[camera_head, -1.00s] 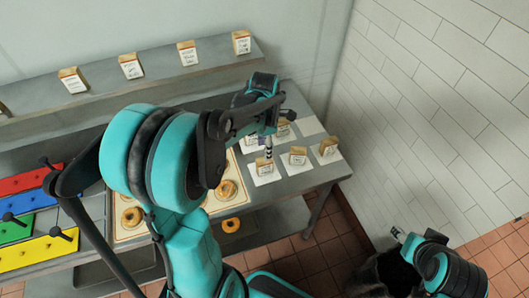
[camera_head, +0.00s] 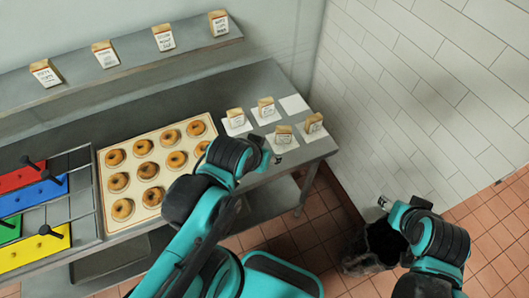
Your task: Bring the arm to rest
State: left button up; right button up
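My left arm reaches up from the bottom middle, and its gripper (camera_head: 276,160) is over the front edge of the steel table (camera_head: 259,83), beside the labelled bags. Its fingers are small and partly hidden, so I cannot tell whether they are open or shut. My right gripper (camera_head: 383,203) is at the right, away from the table and in front of the tiled wall; its finger state is unclear. Bags stand on white cards: a back-left bag (camera_head: 235,118), a back-middle bag (camera_head: 266,107), a front bag (camera_head: 283,134) and a right bag (camera_head: 313,123).
A bare white card (camera_head: 294,104) lies at the back right. A tray (camera_head: 105,187) with several bagels is left of the bags. Coloured panels (camera_head: 35,250) are at far left. A wall shelf (camera_head: 135,79) carries more bags. Open floor (camera_head: 492,235) shows at right.

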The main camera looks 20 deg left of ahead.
jog(key=shift+w, duration=0.1)
notch_tip(320, 180, down, 7)
jog(key=b, duration=0.6)
jog(key=shift+r+b, duration=0.2)
jog(key=shift+b, duration=0.1)
dwell(0.3)
